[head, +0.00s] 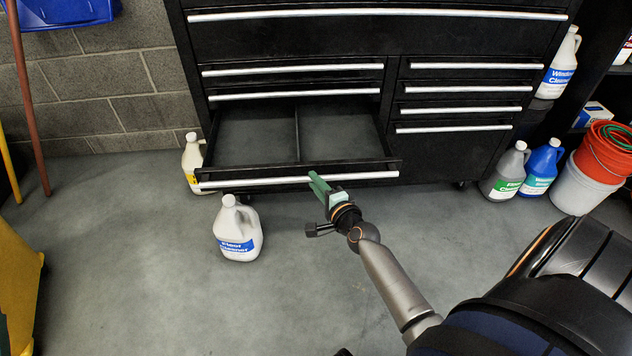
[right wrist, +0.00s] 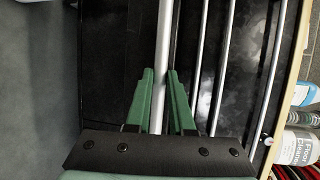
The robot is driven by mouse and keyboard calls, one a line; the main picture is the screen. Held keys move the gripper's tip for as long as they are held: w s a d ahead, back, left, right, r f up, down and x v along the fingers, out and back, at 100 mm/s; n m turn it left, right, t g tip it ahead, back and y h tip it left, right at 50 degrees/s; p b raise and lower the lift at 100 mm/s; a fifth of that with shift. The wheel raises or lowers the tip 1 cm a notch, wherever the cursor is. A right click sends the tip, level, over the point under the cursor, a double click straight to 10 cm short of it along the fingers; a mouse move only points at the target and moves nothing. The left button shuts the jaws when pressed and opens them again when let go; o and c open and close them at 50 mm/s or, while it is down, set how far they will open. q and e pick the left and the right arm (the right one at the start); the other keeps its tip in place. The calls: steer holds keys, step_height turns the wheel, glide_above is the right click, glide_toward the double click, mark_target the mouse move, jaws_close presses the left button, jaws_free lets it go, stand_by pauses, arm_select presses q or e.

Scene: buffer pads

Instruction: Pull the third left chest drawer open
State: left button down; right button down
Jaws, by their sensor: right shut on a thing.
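The black tool chest (head: 450,158) stands against the wall, its drawers fitted with long silver handles. The third left drawer (head: 240,140) is pulled well out and shows an empty inside with a divider. My right gripper (head: 314,178), with green fingers, is shut on this drawer's silver handle (head: 240,184), right of its middle. In the right wrist view the handle (right wrist: 163,45) runs between the two green fingers (right wrist: 160,85). The two left drawers above it (head: 290,80) are closed. My left gripper is not in view.
A white cleaner jug (head: 238,230) stands on the floor in front of the open drawer's left end. Another jug (head: 192,160) is beside the chest. Jugs (head: 505,175) and a red-and-white bucket (head: 585,180) stand at right. The middle floor is clear.

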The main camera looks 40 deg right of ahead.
steer(key=c, duration=0.8)
jaws_free()
steer(key=p+v, duration=0.2)
steer(key=v, duration=1)
steer(key=shift+s+r, duration=0.1)
steer(key=shift+s, duration=0.15)
